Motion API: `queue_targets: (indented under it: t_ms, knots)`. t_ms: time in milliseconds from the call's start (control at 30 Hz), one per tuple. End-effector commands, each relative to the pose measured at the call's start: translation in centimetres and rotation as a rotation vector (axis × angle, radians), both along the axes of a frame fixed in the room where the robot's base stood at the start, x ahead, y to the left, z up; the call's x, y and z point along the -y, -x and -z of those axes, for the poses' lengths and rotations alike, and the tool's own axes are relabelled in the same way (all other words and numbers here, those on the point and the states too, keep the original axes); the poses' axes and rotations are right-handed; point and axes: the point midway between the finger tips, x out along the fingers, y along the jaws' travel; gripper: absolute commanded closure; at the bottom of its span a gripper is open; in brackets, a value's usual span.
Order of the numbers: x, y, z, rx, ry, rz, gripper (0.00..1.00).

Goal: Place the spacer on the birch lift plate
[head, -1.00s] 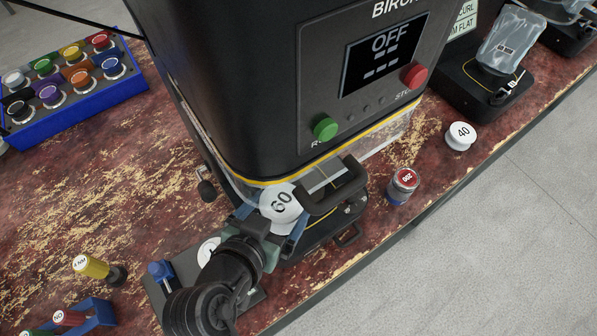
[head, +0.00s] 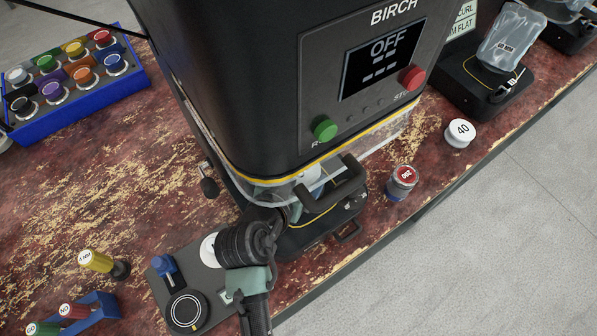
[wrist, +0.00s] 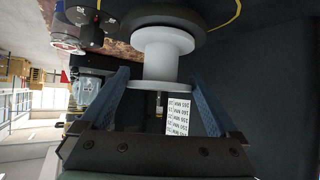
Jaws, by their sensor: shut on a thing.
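The spacer (wrist: 165,50) is a white spool with wide end flanges. In the wrist view it is between the blue fingers of my gripper (wrist: 160,82), which is shut on it. Its far end is at the black round lift plate (wrist: 190,20) of the Birch machine (head: 290,80); I cannot tell whether it rests there or hovers just above. In the head view, only part of the spacer (head: 309,176) shows through the clear guard, and my gripper (head: 295,208) reaches in under it. The lift plate is mostly hidden there.
The clear guard with its black handle (head: 335,192) hangs close over my gripper. A red-topped can (head: 402,182) and a white 40 spacer (head: 460,133) stand to the right. A gauge plate (head: 215,290), yellow-handled tool (head: 95,260) and blue rack (head: 95,318) lie left.

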Motion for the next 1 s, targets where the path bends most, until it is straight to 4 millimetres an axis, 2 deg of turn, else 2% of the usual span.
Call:
queue_targets:
  t_ms: [100, 133, 167, 533, 667, 1000]
  knots:
    - [0.0, 0.0, 0.3, 0.001, 0.0, 0.0, 0.77]
    - [0.0, 0.0, 0.3, 0.0, 0.0, 0.0, 0.02]
    - [0.0, 0.0, 0.3, 0.0, 0.0, 0.0, 0.0]
    - [-0.2, 0.5, -0.3, -0.001, 0.0, 0.0, 0.0]
    - [-0.8, 2.1, -1.5, 0.0, -0.002, 0.0, 0.0]
    - [-2.9, 7.4, -5.4, 0.0, -0.002, 0.0, 0.0]
